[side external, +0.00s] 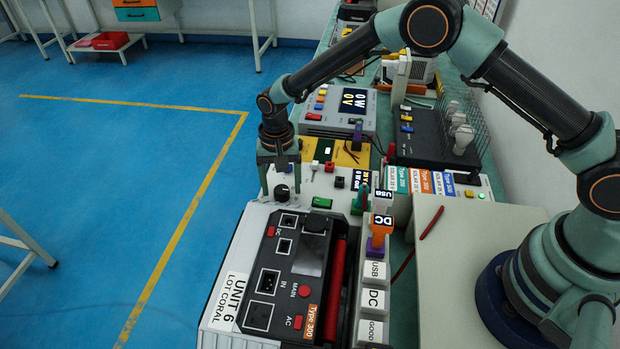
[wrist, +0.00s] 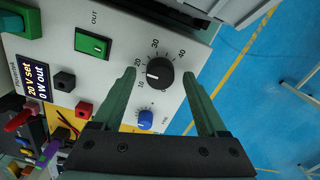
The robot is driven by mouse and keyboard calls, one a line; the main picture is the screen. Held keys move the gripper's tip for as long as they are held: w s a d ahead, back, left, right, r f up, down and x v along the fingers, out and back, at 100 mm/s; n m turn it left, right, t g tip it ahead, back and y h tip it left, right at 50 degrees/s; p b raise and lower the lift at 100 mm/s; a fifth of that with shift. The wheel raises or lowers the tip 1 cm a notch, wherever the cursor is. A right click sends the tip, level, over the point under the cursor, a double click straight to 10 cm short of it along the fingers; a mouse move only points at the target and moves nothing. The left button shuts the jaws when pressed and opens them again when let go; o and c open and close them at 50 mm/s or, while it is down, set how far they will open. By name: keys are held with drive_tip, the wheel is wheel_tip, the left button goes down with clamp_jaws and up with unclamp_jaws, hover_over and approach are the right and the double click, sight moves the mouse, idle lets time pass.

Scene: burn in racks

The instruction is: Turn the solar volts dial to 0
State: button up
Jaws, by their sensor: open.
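The solar volts dial is most likely the black knob (wrist: 159,73) on a white panel, with a scale showing 10, 20, 30 and 40. Its white mark appears on the left side, near the 20. The black knob also shows in the side external view (side external: 282,193). A small display (wrist: 36,86) on the same panel reads 20 V set and 0 W out. My gripper (wrist: 158,76) is open, with one finger on either side of the black knob; I cannot tell whether they touch it. In the side external view my gripper (side external: 279,168) points down just above the knob.
A smaller blue knob (wrist: 146,118) sits close to the black one, near my gripper's palm. A green OUT switch (wrist: 93,44) and black and red sockets share the panel. The red-and-black Unit 6 device (side external: 300,270) stands in front. Blue floor (side external: 120,170) lies left of the bench.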

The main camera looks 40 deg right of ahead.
clamp_jaws()
drive_tip(key=shift+n, duration=0.5)
drive_tip(key=n, duration=0.4)
drive_tip(key=shift+n, duration=0.3)
drive_tip(key=n, duration=1.2)
drive_tip(key=shift+n, duration=0.4)
drive_tip(key=n, duration=0.5)
drive_tip(key=shift+n, duration=0.4)
